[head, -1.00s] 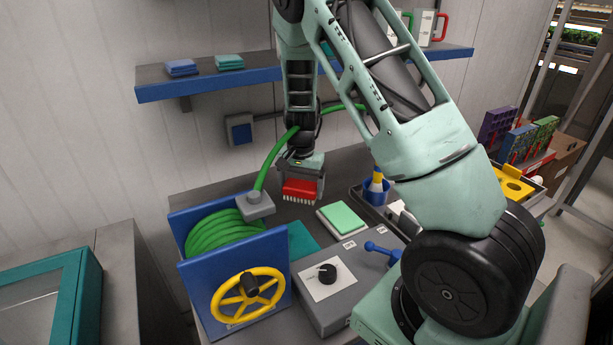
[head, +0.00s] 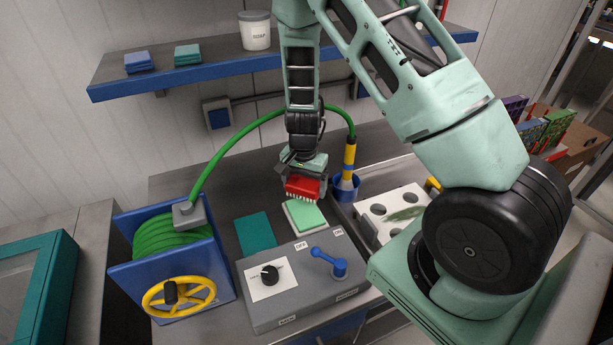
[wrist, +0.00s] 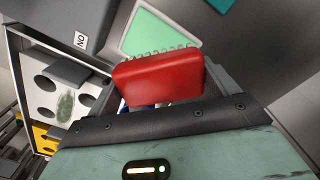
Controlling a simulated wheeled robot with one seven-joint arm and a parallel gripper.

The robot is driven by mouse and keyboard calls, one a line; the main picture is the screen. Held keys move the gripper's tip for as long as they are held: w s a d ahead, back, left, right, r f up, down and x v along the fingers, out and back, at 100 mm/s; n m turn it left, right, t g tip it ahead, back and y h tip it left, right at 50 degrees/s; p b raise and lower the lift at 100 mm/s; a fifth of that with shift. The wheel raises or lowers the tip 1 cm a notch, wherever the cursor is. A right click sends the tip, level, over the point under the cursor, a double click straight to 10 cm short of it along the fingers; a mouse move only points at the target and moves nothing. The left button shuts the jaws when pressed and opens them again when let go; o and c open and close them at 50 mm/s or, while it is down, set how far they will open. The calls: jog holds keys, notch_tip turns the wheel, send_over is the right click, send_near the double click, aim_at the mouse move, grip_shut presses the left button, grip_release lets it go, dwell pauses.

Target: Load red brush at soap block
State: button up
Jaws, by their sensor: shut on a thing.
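My gripper (head: 303,172) is shut on the red brush (head: 302,187), whose pale bristles point down. The brush also shows in the wrist view (wrist: 158,80), where its red body hides most of the fingers. The soap block (head: 304,214) is a light green slab on a pale tray on the bench. In the head view the brush is over the back edge of the soap block. In the wrist view the soap block (wrist: 155,32) lies just beyond the bristles. I cannot tell whether the bristles touch it.
A grey control box (head: 310,283) with a black knob and blue lever stands in front. A blue hose reel (head: 172,265) is at left, its green hose arching behind my arm to a yellow nozzle (head: 349,160). A white holed tray (head: 372,208) is at right. A teal pad (head: 255,232) lies flat.

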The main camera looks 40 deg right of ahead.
jog(key=shift+f, duration=0.15)
jog(key=b, duration=0.5)
send_over(305, 211)
jog(key=shift+f, duration=2.85)
jog(key=shift+f+b, duration=0.45)
jog(key=shift+f, duration=0.1)
jog(key=shift+r, duration=0.1)
jog(key=shift+r+p, duration=3)
jog(key=shift+r, duration=0.5)
